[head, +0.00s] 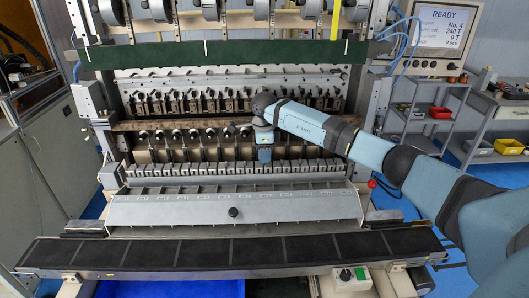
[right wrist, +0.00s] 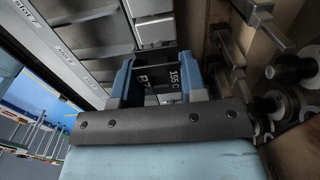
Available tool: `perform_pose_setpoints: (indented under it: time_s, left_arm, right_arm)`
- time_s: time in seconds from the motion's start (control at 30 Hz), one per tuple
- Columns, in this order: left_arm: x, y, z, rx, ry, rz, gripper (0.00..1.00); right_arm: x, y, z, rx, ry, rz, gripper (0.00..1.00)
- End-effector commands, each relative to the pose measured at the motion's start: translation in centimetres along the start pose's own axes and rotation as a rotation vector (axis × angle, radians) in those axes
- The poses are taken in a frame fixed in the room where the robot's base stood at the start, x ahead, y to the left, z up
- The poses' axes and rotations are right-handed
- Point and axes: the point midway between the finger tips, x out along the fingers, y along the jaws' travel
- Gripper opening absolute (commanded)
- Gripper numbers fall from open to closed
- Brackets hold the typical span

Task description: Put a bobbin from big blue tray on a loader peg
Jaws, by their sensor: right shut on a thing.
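My right gripper (head: 264,156) is in front of the middle of the coil winder, pointing down among its rows of parts. In the right wrist view its two blue fingers (right wrist: 157,68) are shut on a dark bobbin (right wrist: 172,84) with white lettering that reads "155 C". In the head view the bobbin is hidden by the gripper and arm. A row of loader pegs (head: 177,134) runs across the machine at the gripper's height, some hidden behind my right arm. Whether the bobbin touches a peg cannot be told. The big blue tray (head: 170,289) shows partly at the bottom edge. My left gripper is out of view.
A slanted grey cover (head: 285,206) and a dark padded ledge (head: 230,252) lie below the gripper. Metal rods and dark round parts (right wrist: 292,70) stand close on the right in the wrist view. A green bar (head: 225,53) crosses above.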

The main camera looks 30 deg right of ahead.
Motion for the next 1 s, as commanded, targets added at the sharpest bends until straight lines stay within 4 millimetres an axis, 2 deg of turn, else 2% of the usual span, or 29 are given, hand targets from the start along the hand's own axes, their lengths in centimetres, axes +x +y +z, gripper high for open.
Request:
perform_pose_setpoints:
  time_s: [0.97, 1.0]
  left_arm:
    - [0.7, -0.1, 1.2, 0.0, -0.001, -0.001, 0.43]
    - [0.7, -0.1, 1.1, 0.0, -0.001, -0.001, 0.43]
  right_arm:
    - [2.3, 0.0, 0.0, 0.0, 0.0, 0.0, 0.17]
    - [2.2, 0.0, 0.0, 0.0, 0.0, 0.0, 0.48]
